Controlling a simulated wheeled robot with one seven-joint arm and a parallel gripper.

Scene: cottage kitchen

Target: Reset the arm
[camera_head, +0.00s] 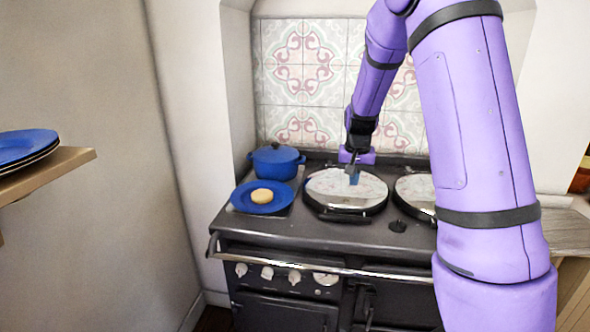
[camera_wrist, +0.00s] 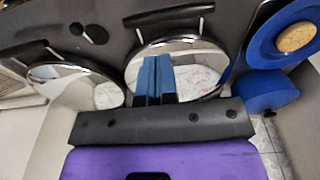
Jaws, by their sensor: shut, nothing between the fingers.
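My purple arm reaches over the dark range cooker from the right in the head view. My gripper (camera_head: 353,176) points down above the left round chrome lid (camera_head: 330,204) of the cooker. In the wrist view my gripper (camera_wrist: 157,62) shows its two blue fingers pressed together, with nothing between them. The left chrome lid lies behind the fingers in the wrist view (camera_wrist: 208,58). I cannot tell the exact gap between fingertips and lid.
A blue plate (camera_head: 242,203) with a round tan item (camera_head: 262,196) sits left of the lid. A blue lidded pot (camera_head: 275,160) stands behind it, near the tiled wall. Blue plates (camera_head: 22,147) lie on a wooden shelf (camera_head: 62,163) at far left. A second chrome lid (camera_head: 413,188) is partly hidden by my arm.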

